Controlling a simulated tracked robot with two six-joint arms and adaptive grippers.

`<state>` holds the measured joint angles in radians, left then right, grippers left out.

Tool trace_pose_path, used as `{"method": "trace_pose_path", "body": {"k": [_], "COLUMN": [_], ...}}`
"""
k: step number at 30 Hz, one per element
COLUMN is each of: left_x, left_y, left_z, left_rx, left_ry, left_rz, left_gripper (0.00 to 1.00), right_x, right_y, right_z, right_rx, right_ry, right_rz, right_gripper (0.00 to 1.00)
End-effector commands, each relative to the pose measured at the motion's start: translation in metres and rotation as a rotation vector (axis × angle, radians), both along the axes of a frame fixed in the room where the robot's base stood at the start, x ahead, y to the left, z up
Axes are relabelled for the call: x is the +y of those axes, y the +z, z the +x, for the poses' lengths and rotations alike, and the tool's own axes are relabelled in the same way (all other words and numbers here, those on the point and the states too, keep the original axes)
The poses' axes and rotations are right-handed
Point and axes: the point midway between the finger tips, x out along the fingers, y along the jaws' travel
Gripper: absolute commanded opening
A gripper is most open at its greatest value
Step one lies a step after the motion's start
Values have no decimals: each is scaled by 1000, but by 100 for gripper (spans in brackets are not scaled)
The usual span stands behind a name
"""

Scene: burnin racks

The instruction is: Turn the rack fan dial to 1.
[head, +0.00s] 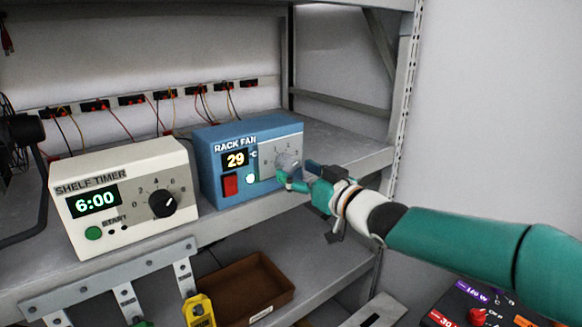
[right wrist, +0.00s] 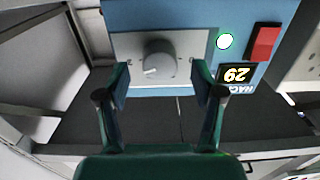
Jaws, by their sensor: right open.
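The blue rack fan box (head: 213,160) stands on the shelf, with a display reading 29, a red switch (head: 230,184) and a lit round lamp. Its grey dial (head: 288,162) is at the right of the front, on a pale plate with number marks. In the upside-down right wrist view the dial (right wrist: 158,60) shows a white pointer line toward the lower left; its exact number is not readable. My right gripper (head: 299,178) is open in front of the dial. In the wrist view its fingers (right wrist: 160,82) stand either side of the dial, apparently not touching it.
A cream shelf timer (head: 125,190) reading 6:00 stands left of the fan box. A brown tray (head: 285,298) and a yellow object (head: 199,311) are below. A rack post (head: 402,90) rises at the right. The shelf right of the fan box has some bare room.

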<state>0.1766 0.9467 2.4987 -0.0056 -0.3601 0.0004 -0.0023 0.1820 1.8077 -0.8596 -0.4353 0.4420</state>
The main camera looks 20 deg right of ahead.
Motion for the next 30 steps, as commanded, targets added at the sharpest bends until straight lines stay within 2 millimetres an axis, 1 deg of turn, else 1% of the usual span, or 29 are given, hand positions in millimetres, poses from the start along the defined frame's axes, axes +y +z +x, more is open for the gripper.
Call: {"method": "trace_pose_path", "body": {"k": [1, 3, 6, 10, 17, 20, 21, 28, 30], "left_x": [0, 0, 0, 0, 0, 0, 0, 0, 0], "left_y": [2, 3, 4, 4, 4, 4, 4, 4, 4], "left_z": [0, 0, 0, 0, 0, 0, 0, 0, 0], "left_rx": [0, 0, 0, 0, 0, 0, 0, 0, 0], "left_ry": [0, 0, 0, 0, 0, 0, 0, 0, 0], "left_rz": [0, 0, 0, 0, 0, 0, 0, 0, 0], "left_gripper": [40, 40, 40, 40, 40, 40, 40, 40, 40], "right_x": [4, 6, 9, 10, 10, 10, 9, 9, 9], "right_y": [0, 0, 0, 0, 0, 0, 0, 0, 0], "right_z": [8, 16, 23, 27, 27, 27, 27, 27, 27], "right_rx": [1, 1, 0, 0, 0, 0, 0, 0, 0], "right_ry": [2, 2, 1, 0, 0, -1, -1, -1, -1], "right_rz": [-1, -1, -1, 0, -1, -1, -1, -1, -1], "right_gripper": [67, 67, 67, 67, 67, 52, 46, 7, 8]}}
